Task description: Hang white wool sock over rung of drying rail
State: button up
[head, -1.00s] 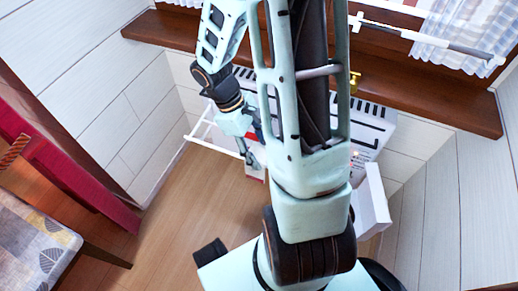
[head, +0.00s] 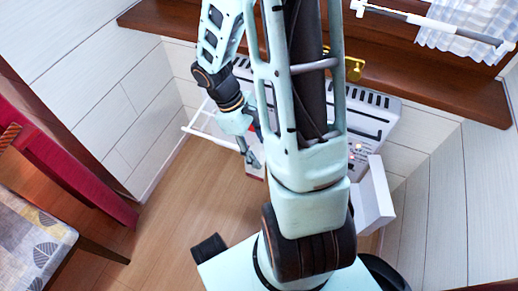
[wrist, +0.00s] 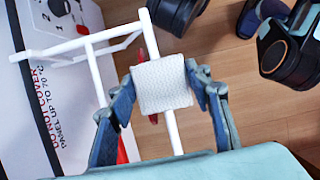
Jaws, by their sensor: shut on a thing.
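The white wool sock (wrist: 162,86) is a ribbed, pale piece between my fingertips in the wrist view. My gripper (wrist: 163,84) is shut on it, with one blue-grey finger on each side. The drying rail (wrist: 97,72) is a white frame of thin bars. One rung (wrist: 170,132) runs behind the sock, showing above and below it; I cannot tell whether the sock touches the rung or hangs over it. In the head view, the rail (head: 205,137) juts out left of the heater, with my gripper (head: 251,160) at its right end. The sock is not distinguishable there.
A white panel heater (head: 372,118) with printed warnings stands under the brown window sill (head: 440,85), close beside the rail; its side also shows in the wrist view (wrist: 25,120). Checked curtains (head: 462,25) hang at the window. A patterned cushioned seat (head: 35,230) stands left. Wood floor between is clear.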

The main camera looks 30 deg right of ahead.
jog(key=o, duration=1.2)
jog(key=shift+o, duration=0.2)
jog(key=v, duration=1.2)
jog(key=shift+a, duration=0.1)
